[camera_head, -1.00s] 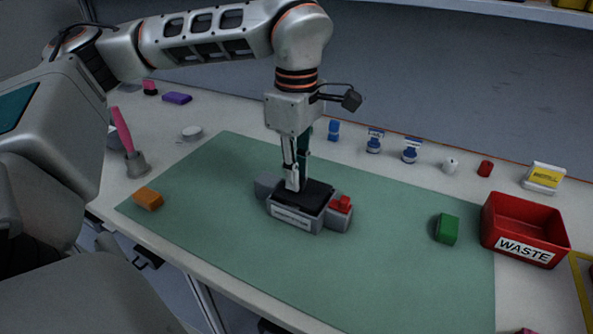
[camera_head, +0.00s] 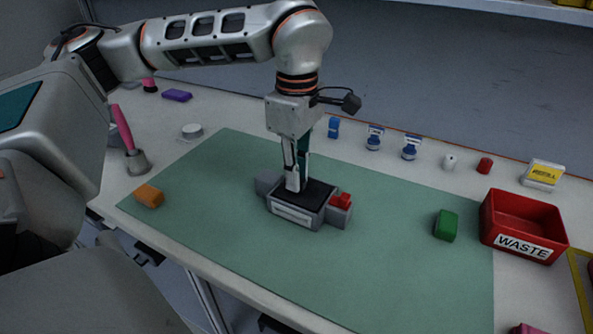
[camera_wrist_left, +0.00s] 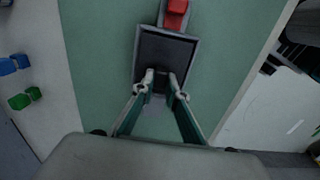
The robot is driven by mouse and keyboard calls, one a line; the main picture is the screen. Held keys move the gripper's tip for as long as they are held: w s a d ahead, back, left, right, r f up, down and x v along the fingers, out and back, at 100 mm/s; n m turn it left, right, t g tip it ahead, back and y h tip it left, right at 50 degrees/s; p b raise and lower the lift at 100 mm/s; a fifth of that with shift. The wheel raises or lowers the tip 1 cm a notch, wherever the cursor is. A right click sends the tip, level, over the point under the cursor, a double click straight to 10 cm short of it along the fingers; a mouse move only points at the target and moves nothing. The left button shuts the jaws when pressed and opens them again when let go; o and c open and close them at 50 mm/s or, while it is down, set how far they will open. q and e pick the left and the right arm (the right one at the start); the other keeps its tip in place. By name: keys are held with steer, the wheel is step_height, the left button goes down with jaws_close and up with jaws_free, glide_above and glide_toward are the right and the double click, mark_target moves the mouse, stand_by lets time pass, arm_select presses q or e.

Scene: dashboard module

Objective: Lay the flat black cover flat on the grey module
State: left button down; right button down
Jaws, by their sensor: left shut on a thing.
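The flat black cover (camera_head: 318,191) lies level on top of the grey module (camera_head: 292,215), with a grey rim showing around part of it. It also shows in the wrist view (camera_wrist_left: 165,54), framed by grey edges. My left gripper (camera_head: 294,183) points straight down over the cover's left side and is shut on the cover. Its two fingers (camera_wrist_left: 163,83) show at the cover's near edge in the wrist view. The fingers hide a small part of the cover. My right gripper is in neither view.
A red piece (camera_head: 340,201) sits on the module's right side. The module stands on a green mat (camera_head: 380,265) with clear room around it. An orange block (camera_head: 149,196), a green block (camera_head: 446,225) and a red waste bin (camera_head: 520,246) stand farther off.

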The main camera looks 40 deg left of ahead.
arm_select(q)
steer(key=shift+f, duration=0.1)
steer(key=c, duration=1.9)
jaws_free()
step_height(320, 180, up, 12)
